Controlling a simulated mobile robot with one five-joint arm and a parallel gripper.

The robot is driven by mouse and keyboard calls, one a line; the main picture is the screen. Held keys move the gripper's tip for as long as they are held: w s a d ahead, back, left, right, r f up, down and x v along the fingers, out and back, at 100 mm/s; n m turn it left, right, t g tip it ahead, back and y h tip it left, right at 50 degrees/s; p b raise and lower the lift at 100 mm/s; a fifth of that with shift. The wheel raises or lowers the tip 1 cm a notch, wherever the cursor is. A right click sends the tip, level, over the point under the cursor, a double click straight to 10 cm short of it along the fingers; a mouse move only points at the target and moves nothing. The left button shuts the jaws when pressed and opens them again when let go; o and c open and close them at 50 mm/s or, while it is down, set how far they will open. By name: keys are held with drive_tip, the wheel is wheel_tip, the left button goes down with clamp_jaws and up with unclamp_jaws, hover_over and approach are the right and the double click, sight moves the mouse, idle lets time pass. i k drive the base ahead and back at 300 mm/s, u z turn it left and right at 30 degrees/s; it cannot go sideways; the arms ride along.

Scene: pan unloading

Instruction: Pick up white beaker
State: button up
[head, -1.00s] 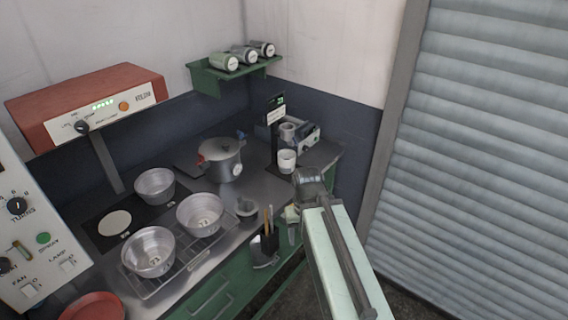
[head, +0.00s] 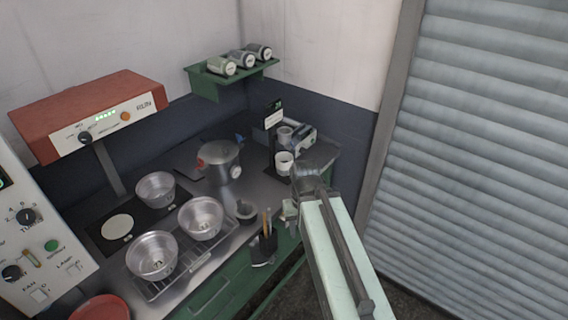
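The white beaker (head: 284,168) stands upright on the counter near its right end, in front of a dark device with a small green display. My arm reaches in from the bottom right of the head view. Its end, my gripper (head: 306,177), is just right of and in front of the beaker in the picture. A narrow gap seems to lie between them, but I cannot tell the depth. The arm hides the fingertips, so their opening does not show.
A black holder (head: 264,249) with sticks is at the front edge. A grey device (head: 303,137) is behind the beaker. A green shelf (head: 222,82) holds canisters.

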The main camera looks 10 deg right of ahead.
sight(284, 160)
drive_tip(key=u, duration=4.25)
drive_tip(key=k, duration=1.95)
drive_tip(key=z, duration=1.15)
drive_tip(key=i, duration=0.5)
drive_tip(key=z, duration=0.05)
